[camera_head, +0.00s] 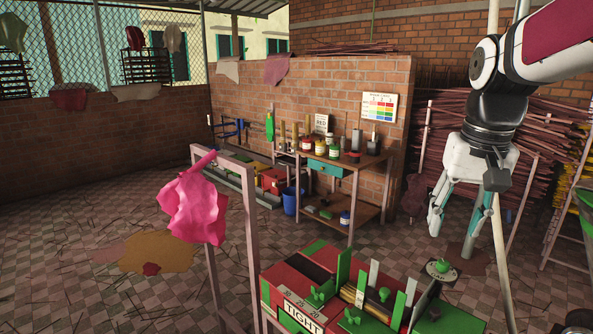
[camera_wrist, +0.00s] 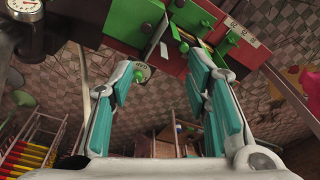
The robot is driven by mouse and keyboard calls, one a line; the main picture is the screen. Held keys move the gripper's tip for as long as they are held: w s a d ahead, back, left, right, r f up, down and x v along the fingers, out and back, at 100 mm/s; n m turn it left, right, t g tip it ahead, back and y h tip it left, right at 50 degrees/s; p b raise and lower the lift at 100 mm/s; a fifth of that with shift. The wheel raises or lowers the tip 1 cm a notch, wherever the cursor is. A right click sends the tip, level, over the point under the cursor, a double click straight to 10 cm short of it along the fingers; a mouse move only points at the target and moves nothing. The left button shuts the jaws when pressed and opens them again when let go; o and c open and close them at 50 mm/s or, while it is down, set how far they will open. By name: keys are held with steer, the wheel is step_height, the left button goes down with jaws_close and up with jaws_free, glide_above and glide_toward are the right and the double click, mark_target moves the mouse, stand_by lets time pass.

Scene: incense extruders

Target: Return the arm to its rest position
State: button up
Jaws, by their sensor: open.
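My gripper (camera_head: 455,228) hangs at the right of the head view, pointing down, with its two fingers apart. In the wrist view my gripper (camera_wrist: 158,72) also shows spread teal-padded fingers with nothing held between them. It is above and behind the red and green extruder box (camera_head: 292,286) at the bottom of the head view. This box (camera_wrist: 172,42) appears beyond the fingertips in the wrist view. My arm comes in from the upper right.
A wooden workbench (camera_head: 337,171) with jars stands against the brick wall. A pink cloth (camera_head: 193,207) hangs on a metal frame (camera_head: 251,220) at centre-left. Bundles of reddish sticks (camera_head: 535,140) are stacked behind my arm. The tiled floor at left is mostly open, with scattered sticks.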

steer(key=s+a+f+n+t, duration=0.1)
steer(key=s+a+f, duration=0.1)
steer(key=s, duration=0.7)
steer(key=s+a+f+n+t, duration=0.1)
steer(key=s+a+f+n, duration=0.1)
steer(key=s, duration=0.8)
steer(key=a+f, duration=0.1)
steer(key=a, duration=0.1)
steer(key=shift+s+a+f, duration=0.25)
steer(key=shift+a, duration=0.15)
